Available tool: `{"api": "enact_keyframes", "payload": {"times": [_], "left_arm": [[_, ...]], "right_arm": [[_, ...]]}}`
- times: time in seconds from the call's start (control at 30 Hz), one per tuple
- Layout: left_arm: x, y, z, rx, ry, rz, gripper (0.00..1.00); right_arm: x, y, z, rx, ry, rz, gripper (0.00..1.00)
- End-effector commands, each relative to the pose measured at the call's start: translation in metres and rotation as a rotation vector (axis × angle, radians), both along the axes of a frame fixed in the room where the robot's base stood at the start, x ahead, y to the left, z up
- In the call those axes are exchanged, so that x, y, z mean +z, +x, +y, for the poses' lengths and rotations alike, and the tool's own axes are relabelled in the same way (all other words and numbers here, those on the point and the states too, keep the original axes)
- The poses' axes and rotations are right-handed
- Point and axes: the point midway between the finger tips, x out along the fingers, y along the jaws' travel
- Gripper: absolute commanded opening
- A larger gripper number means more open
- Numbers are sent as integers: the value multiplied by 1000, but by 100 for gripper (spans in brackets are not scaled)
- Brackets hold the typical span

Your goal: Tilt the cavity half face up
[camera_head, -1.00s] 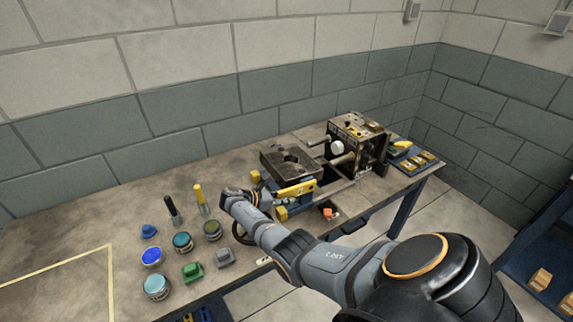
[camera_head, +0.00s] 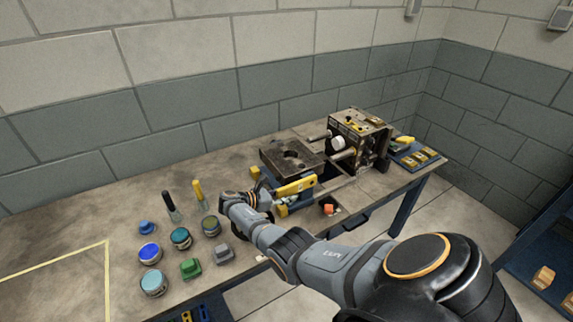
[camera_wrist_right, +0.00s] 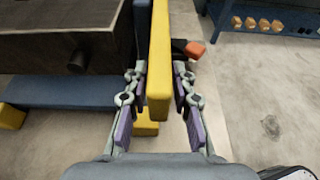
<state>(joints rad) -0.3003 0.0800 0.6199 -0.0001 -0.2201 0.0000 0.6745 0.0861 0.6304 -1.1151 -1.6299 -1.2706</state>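The cavity half (camera_head: 275,164) is a dark, worn steel block with a round recess in its upper face. It sits on a blue cradle with yellow blocks, left of the other mould half (camera_head: 352,135). A yellow bar (camera_head: 295,187) runs along its near side. In the right wrist view the block (camera_wrist_right: 60,50) is at upper left and the yellow bar (camera_wrist_right: 159,60) stands between my right fingers. My right gripper (camera_wrist_right: 160,80) looks open around the bar, with small gaps at the sides. In the head view my right gripper (camera_head: 258,196) is partly hidden. My left gripper is out of view.
Several jars, such as a blue one (camera_head: 150,252), two brushes and green and grey blocks stand on the bench left of my right arm. A blue tray (camera_head: 420,160) with brass-coloured pieces lies at the right end. A shelf (camera_head: 530,262) stands lower right.

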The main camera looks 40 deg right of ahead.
Motion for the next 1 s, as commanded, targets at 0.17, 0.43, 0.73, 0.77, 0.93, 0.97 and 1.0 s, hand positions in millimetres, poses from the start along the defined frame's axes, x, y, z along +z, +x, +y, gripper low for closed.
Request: {"api": "enact_keyframes", "payload": {"times": [0.17,0.43,0.73,0.77,0.93,0.97,1.0], "left_arm": [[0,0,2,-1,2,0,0],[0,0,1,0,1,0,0],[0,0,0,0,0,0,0],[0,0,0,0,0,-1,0],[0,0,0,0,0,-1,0],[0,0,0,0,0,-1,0],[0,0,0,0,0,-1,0]], "right_arm": [[1,1,0,0,-1,-2,25],[17,12,41,3,2,-6,25],[38,25,98,2,2,-1,25],[39,26,101,2,1,-1,25],[42,27,109,0,-1,-1,25],[42,27,109,0,-1,-1,25],[42,27,109,0,-1,-1,25]]}}
